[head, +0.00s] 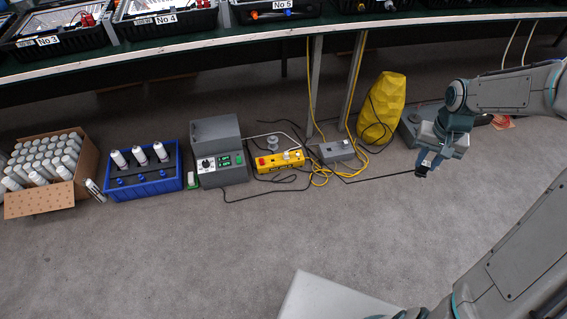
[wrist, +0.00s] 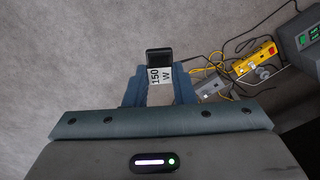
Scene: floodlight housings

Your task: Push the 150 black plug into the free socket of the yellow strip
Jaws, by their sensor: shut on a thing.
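My gripper (head: 430,160) is shut on the black 150 plug (head: 421,171), held above the floor at the right in the head view. In the wrist view the plug (wrist: 159,55) sticks out beyond the blue fingers of my gripper (wrist: 160,90), with a white "150 W" label at its near end. A black cable runs left from it in the head view. The yellow strip (head: 267,166) lies on the floor left of my gripper, well apart from the plug. It also shows in the wrist view (wrist: 248,66), at upper right. Its free socket is too small to make out.
A grey control box (head: 218,165) stands left of the strip, and a small grey box (head: 336,152) right of it. Yellow and black cables lie around them. A yellow sack-like object (head: 383,106) and table legs stand behind. The carpet in front is clear.

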